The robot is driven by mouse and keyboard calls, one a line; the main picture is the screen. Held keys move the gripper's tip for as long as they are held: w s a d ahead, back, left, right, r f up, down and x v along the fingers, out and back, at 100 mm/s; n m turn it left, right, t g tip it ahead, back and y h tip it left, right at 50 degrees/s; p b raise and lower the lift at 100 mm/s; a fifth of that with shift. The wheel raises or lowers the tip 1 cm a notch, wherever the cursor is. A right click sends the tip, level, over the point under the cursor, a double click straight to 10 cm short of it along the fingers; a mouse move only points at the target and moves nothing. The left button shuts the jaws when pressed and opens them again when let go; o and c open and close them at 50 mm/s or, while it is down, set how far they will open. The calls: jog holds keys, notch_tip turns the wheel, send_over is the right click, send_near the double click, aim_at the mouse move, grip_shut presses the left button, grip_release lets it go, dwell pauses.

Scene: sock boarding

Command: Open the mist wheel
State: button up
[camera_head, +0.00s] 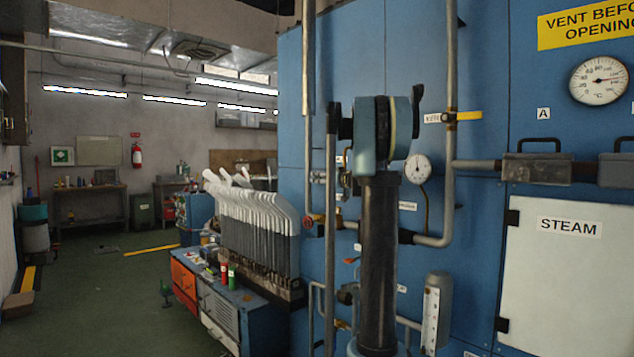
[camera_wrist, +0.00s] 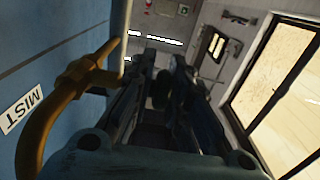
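In the wrist view a MIST label (camera_wrist: 21,108) is on the blue panel at the left, beside a thick brass-brown pipe (camera_wrist: 42,125) with a fitting. No wheel can be clearly made out there. My gripper (camera_wrist: 162,68) shows as two dark fingers standing apart, with a gap between them. A small dark rounded shape lies in that gap; I cannot tell what it is. In the head view a small red wheel (camera_head: 309,220) sits on a pipe left of my arm; I cannot read a label for it. My arm hides part of the panel and my gripper there.
A vertical grey pipe (camera_head: 330,250), a pressure gauge (camera_head: 418,169) and a STEAM door (camera_head: 569,280) are on the blue machine. White sock forms (camera_head: 255,220) stand in a row at its left. A bench with drawers (camera_head: 217,310) is below.

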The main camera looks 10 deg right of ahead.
jog(key=shift+g, duration=0.3)
grip_shut()
jog(key=g+h, duration=0.3)
jog(key=g, duration=0.1)
jog(key=shift+r+h, duration=0.1)
jog(key=shift+h, duration=0.2)
jog(key=g+h, duration=0.3)
jog(key=g, duration=0.2)
jog(key=shift+h, duration=0.4)
jog(key=g+h, duration=0.2)
jog(key=g, duration=0.1)
jog(key=g+h, duration=0.2)
jog(key=g, duration=0.1)
jog(key=shift+s+d, duration=0.1)
jog(key=shift+d, duration=0.05)
jog(key=shift+g+h, duration=0.6)
jog(key=shift+g, duration=0.3)
jog(key=shift+g+h, duration=0.5)
jog(key=shift+g, duration=0.1)
jog(key=shift+d+r+g, duration=0.1)
jog(key=shift+d+g, duration=0.05)
jog(key=shift+g, duration=0.15)
jog(key=o, duration=0.8)
grip_release()
